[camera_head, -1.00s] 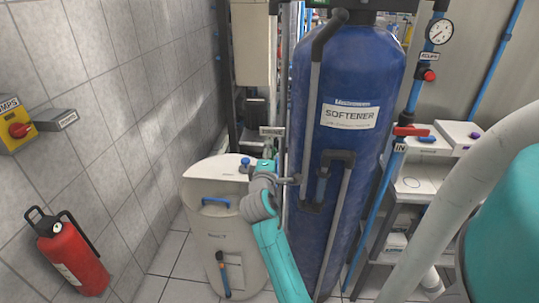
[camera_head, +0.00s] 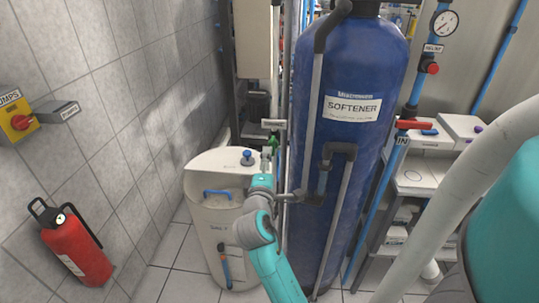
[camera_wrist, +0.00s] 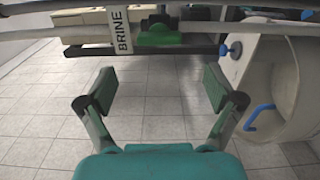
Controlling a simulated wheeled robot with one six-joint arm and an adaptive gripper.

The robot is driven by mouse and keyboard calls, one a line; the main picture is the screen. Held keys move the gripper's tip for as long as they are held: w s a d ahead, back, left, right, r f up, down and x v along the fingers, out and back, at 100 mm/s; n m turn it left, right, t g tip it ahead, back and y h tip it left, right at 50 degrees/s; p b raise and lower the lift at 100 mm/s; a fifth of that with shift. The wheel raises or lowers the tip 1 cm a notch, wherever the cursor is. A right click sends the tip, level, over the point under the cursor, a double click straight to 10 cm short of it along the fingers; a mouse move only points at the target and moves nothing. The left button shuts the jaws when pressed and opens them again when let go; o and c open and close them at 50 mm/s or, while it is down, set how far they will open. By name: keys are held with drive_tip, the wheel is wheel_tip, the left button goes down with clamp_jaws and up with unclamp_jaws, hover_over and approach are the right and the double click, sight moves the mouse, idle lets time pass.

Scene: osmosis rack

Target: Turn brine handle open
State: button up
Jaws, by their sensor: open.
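The green brine handle (camera_wrist: 159,36) is at the top of the wrist view, beside a white BRINE label (camera_wrist: 122,32) on a horizontal pipe. In the head view a small green part (camera_head: 271,143) shows just above my arm's end, by the softener's left side. My gripper (camera_wrist: 159,87) is open and empty, its two dark green pads wide apart. The handle appears beyond the fingertips, between them from side to side, and nothing touches the pads.
A cream brine tank (camera_head: 205,222) with blue handles stands left of my arm, and right of the gripper in the wrist view (camera_wrist: 285,95). The blue softener tank (camera_head: 345,220) stands close on the right. A fire extinguisher (camera_head: 75,250) is by the left wall. Tiled floor (camera_wrist: 160,115) lies clear below.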

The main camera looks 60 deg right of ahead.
drive_tip(key=shift+v, duration=1.5)
drive_tip(key=a+f+n+t+y, duration=0.2)
drive_tip(key=a+f+t+y, duration=0.3)
drive_tip(key=a+f, duration=0.55)
drive_tip(key=s+a+f+t+y, duration=0.1)
drive_tip(key=s+a+f+y, duration=0.15)
drive_tip(key=a, duration=0.25)
drive_tip(key=s+a+f+m+y, duration=0.1)
drive_tip(key=s+a+f+y, duration=0.1)
drive_tip(key=s+a, duration=0.25)
drive_tip(key=s+a+f+t+y, duration=0.1)
drive_tip(key=s+a+f+y, duration=0.2)
drive_tip(key=a, duration=0.2)
drive_tip(key=s+a+r+m+y, duration=0.2)
drive_tip(key=s+a+m, duration=0.1)
drive_tip(key=s, duration=0.5)
drive_tip(key=s+a+r+m+y, duration=0.1)
drive_tip(key=s+a+m+y, duration=0.1)
drive_tip(key=s+a, duration=0.3)
drive_tip(key=s, duration=0.3)
drive_tip(key=shift+s+a+r+m+t, duration=0.3)
drive_tip(key=shift+s+r+m+t, duration=0.05)
drive_tip(key=shift+m+t, duration=0.05)
